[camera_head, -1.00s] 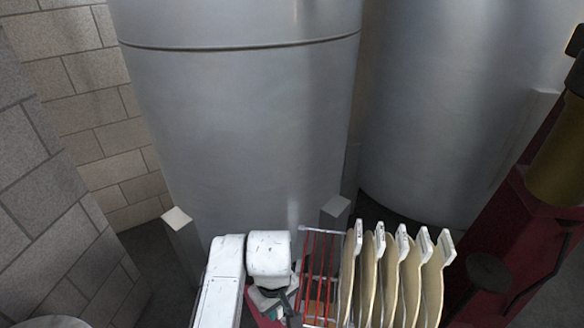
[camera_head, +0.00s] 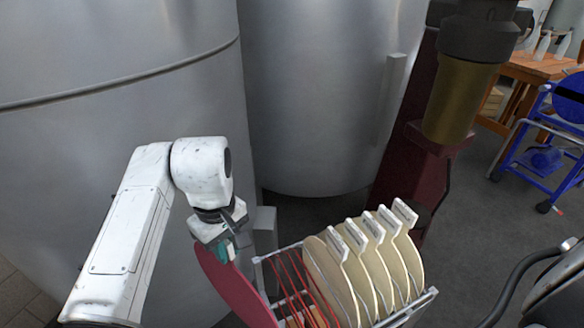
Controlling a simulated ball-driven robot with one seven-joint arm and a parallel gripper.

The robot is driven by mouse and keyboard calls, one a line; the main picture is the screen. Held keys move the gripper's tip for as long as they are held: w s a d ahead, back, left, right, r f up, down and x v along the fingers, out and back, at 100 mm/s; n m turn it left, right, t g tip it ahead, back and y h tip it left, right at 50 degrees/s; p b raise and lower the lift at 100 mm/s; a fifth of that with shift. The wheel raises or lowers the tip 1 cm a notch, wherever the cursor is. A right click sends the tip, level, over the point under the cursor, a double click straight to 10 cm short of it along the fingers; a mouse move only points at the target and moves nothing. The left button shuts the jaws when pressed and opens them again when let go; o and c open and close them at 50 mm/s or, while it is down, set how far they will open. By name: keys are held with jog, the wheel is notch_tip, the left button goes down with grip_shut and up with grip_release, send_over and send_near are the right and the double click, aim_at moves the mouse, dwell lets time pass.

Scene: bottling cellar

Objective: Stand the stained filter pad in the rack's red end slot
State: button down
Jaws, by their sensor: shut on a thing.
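My gripper (camera_head: 222,243) is shut on the stained filter pad (camera_head: 236,290), a dark pink-red disc hanging on edge below the jaws. The rack (camera_head: 427,301) is a wire frame at the bottom centre. Its left end has red wires (camera_head: 290,283), and no pad shows between them. The held pad appears just left of these red wires, tilted. Its lower edge is cut off by the picture's bottom, so I cannot tell its height against the rack.
Several cream filter pads (camera_head: 326,262) with white top tabs stand in the rack, right of the red wires. Large steel tanks (camera_head: 320,100) rise close behind. A dark red machine with a brass-coloured cylinder (camera_head: 459,103) stands behind right. Open floor (camera_head: 485,205) and a blue trolley (camera_head: 545,155) lie farther right.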

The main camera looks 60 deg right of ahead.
jog(key=s+d+r+m, duration=0.2)
jog(key=s+d+r, duration=0.3)
jog(key=r, duration=0.4)
jog(key=s+d+r+m, duration=0.3)
jog(key=s+d+r, duration=0.15)
jog(key=r, duration=0.45)
notch_tip(320, 180, down, 30)
jog(key=b, duration=2.2)
jog(key=shift+s+r, duration=0.15)
jog(key=shift+s, duration=0.25)
jog(key=shift+f, duration=0.55)
dwell(1.3)
jog(key=c, duration=1)
grip_release()
